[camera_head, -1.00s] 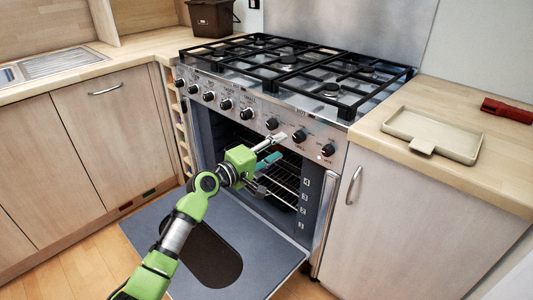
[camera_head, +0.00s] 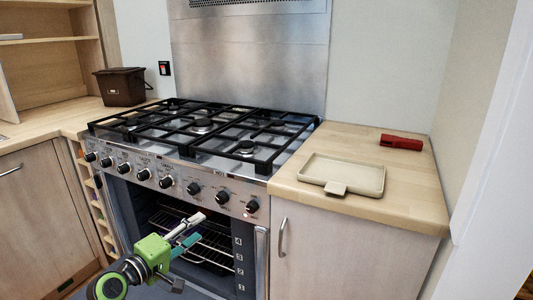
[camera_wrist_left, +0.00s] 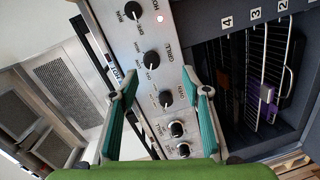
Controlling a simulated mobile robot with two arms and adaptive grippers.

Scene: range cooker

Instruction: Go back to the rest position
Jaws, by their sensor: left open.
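My left gripper (camera_head: 188,233) is green with teal finger pads, in front of the open oven of the range cooker (camera_head: 158,182). Its fingers are apart and nothing is between them. In the left wrist view the two fingers (camera_wrist_left: 164,98) frame the knob panel (camera_wrist_left: 158,60), with the oven racks (camera_wrist_left: 262,70) to the right. A purple-looking piece (camera_wrist_left: 267,94) shows at the rack there; I cannot tell what it is. The oven door is down, mostly out of the head view. My right gripper is not in view.
A beige tray (camera_head: 313,170) lies on the right counter, with a red object (camera_head: 401,142) behind it. A dark brown bin (camera_head: 122,87) stands on the left counter. Black grates (camera_head: 200,125) cover the hob. The oven's side and lowered door are close to my left arm.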

